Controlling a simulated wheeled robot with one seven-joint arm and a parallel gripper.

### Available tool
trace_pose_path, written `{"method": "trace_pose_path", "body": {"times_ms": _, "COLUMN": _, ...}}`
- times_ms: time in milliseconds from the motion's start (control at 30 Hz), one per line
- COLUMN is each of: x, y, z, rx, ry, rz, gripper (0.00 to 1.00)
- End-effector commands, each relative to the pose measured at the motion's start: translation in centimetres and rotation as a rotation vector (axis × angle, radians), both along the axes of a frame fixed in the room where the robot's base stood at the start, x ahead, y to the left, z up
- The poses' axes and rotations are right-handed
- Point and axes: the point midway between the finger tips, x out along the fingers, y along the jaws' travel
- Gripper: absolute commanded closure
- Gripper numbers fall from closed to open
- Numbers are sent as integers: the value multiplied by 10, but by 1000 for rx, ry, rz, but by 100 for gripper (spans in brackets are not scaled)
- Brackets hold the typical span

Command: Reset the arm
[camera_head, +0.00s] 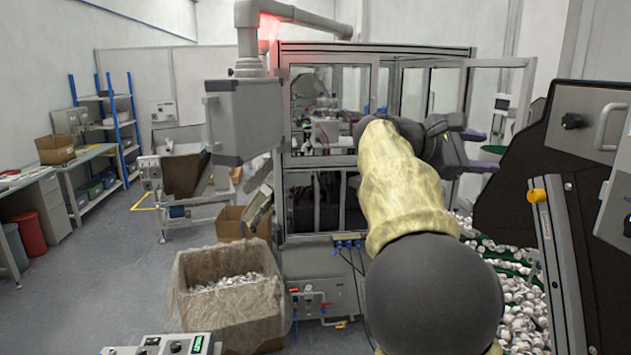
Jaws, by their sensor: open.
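My arm, in a yellowish fabric sleeve, reaches forward right of centre. My gripper (484,151) is at its far end, pointing right, with its two dark fingers apart and nothing visible between them. It appears in front of the right part of the glazed machine cabinet (322,165), near an open glass door (497,98). The sleeve hides part of the cabinet.
A dark machine panel (520,190) stands close at right, beside many loose white caps (515,300). A lined box (225,315) of small parts sits lower left. A grey control box (245,118) hangs left of the cabinet. Floor (100,285) at left is clear.

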Motion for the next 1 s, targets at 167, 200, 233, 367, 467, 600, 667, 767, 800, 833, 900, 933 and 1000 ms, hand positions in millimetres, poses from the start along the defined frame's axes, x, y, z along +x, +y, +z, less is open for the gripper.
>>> {"method": "trace_pose_path", "body": {"times_ms": 167, "x": 7, "y": -7, "z": -100, "rx": 280, "ry": -31, "rz": 74, "gripper": 48}}
{"method": "trace_pose_path", "body": {"times_ms": 200, "x": 6, "y": -4, "z": -122, "rx": 349, "ry": -45, "rz": 82, "gripper": 48}}
{"method": "trace_pose_path", "body": {"times_ms": 233, "x": 4, "y": -1, "z": -139, "rx": 401, "ry": -58, "rz": 86, "gripper": 48}}
{"method": "trace_pose_path", "body": {"times_ms": 367, "x": -9, "y": 17, "z": -207, "rx": 626, "ry": -117, "rz": 80, "gripper": 48}}
{"method": "trace_pose_path", "body": {"times_ms": 467, "x": -25, "y": 38, "z": -254, "rx": 794, "ry": -172, "rz": 45, "gripper": 48}}
{"method": "trace_pose_path", "body": {"times_ms": 600, "x": -56, "y": 70, "z": -310, "rx": 1012, "ry": -259, "rz": -45, "gripper": 48}}
{"method": "trace_pose_path", "body": {"times_ms": 667, "x": -71, "y": 85, "z": -330, "rx": 1099, "ry": -302, "rz": -97, "gripper": 48}}
{"method": "trace_pose_path", "body": {"times_ms": 767, "x": -99, "y": 109, "z": -360, "rx": 1227, "ry": -377, "rz": -201, "gripper": 48}}
{"method": "trace_pose_path", "body": {"times_ms": 800, "x": -110, "y": 118, "z": -371, "rx": 1272, "ry": -408, "rz": -249, "gripper": 48}}
{"method": "trace_pose_path", "body": {"times_ms": 833, "x": -120, "y": 125, "z": -379, "rx": 1304, "ry": -432, "rz": -287, "gripper": 48}}
{"method": "trace_pose_path", "body": {"times_ms": 900, "x": -141, "y": 140, "z": -395, "rx": 1370, "ry": -493, "rz": -380, "gripper": 48}}
{"method": "trace_pose_path", "body": {"times_ms": 933, "x": -151, "y": 145, "z": -402, "rx": 1395, "ry": -518, "rz": -422, "gripper": 48}}
{"method": "trace_pose_path", "body": {"times_ms": 1000, "x": -171, "y": 157, "z": -414, "rx": 1439, "ry": -577, "rz": -513, "gripper": 48}}
